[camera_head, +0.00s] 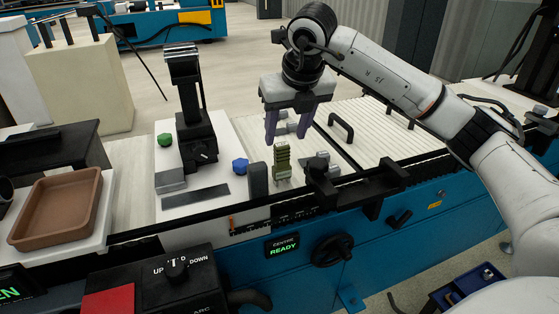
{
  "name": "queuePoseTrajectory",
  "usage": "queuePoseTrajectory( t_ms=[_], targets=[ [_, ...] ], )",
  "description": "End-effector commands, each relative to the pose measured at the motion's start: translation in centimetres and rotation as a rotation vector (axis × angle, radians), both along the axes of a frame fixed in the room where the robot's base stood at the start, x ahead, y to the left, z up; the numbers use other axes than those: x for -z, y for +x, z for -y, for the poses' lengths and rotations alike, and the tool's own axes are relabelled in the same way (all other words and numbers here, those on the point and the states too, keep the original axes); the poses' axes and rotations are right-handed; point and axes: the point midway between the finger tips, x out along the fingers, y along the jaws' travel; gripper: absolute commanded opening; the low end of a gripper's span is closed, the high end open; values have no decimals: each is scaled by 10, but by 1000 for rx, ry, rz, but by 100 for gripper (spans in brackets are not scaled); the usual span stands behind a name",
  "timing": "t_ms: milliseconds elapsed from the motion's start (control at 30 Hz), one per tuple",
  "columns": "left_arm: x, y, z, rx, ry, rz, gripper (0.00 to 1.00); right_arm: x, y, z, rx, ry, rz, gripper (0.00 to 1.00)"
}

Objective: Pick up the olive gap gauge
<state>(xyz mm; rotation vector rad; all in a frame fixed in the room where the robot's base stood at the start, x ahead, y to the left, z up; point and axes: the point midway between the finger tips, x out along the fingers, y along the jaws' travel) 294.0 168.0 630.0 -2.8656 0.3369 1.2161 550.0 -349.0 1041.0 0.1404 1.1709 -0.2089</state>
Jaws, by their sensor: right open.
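The olive gap gauge (282,160) stands upright on the light bed of the welder, near the middle of the camera_head view. It looks like a small ridged block in olive tones. My right gripper (286,136) points down just above and behind it, with its two purple fingers apart and nothing between them. I cannot tell the exact gap between fingertips and gauge. My left gripper is not in view.
A dark grey block (258,180) stands close left of the gauge, and small metal clamps (318,163) sit close right. A blue knob (240,166) and a black column (195,128) stand farther left. A brown tray (60,208) lies at far left.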

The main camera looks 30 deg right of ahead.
Motion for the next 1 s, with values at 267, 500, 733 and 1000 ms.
queuePoseTrajectory(
  t_ms=[267,500,733,1000],
  targets=[
    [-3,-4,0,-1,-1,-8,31,24,10,3,-1,-1,-3,48],
    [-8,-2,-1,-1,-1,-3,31,53,23,5,-1,0,-1,48],
    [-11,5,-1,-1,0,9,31,56,25,5,-2,0,2,48],
    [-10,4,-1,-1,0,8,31,56,24,5,-2,0,1,10]
  ],
)
